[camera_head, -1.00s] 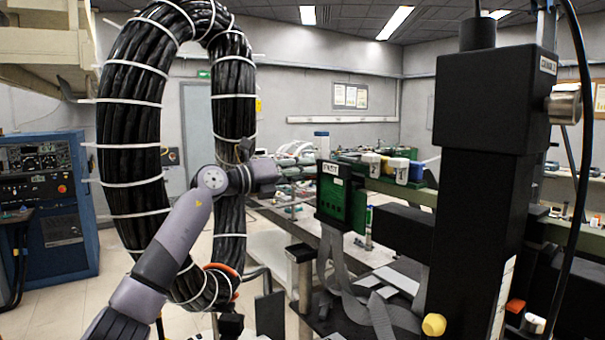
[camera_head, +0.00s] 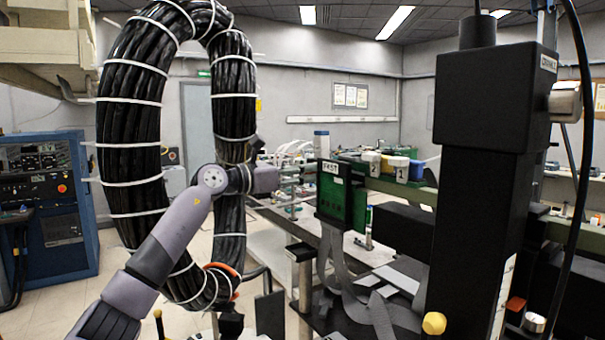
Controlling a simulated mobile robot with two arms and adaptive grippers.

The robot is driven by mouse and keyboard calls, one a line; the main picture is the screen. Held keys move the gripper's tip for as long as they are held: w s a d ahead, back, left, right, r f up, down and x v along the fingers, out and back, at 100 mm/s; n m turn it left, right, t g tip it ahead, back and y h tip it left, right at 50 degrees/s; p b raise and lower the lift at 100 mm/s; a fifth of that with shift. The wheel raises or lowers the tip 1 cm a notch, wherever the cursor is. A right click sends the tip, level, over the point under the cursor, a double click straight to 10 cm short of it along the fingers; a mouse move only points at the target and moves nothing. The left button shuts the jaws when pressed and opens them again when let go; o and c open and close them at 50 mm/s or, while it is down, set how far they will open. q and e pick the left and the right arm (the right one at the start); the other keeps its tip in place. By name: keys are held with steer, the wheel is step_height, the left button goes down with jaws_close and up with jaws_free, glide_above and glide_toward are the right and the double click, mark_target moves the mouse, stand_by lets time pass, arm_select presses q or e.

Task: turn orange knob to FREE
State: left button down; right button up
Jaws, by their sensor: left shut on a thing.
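A small orange part (camera_head: 515,304) shows at the lower right, beside the black upright column. I cannot tell whether it is the orange knob, and no FREE marking is readable. My left arm comes in from the lower left, in front of the big black cable coil. My left gripper (camera_head: 262,179) is at the coil's right side, far to the left of the orange part. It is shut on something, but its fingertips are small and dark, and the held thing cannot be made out. My right gripper is not in view.
The cable coil (camera_head: 130,150) with white ties stands at the left. A green board (camera_head: 335,196) with grey ribbon cables and a black column (camera_head: 487,190) fill the right. A yellow knob (camera_head: 433,323) sits low in front. A blue cabinet (camera_head: 62,255) stands at far left.

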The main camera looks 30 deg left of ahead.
arm_select(q)
steer(key=shift+m+b, duration=0.55)
steer(key=shift+m, duration=3.65)
steer(key=c, duration=1.5)
jaws_free()
steer(key=shift+c, duration=0.2)
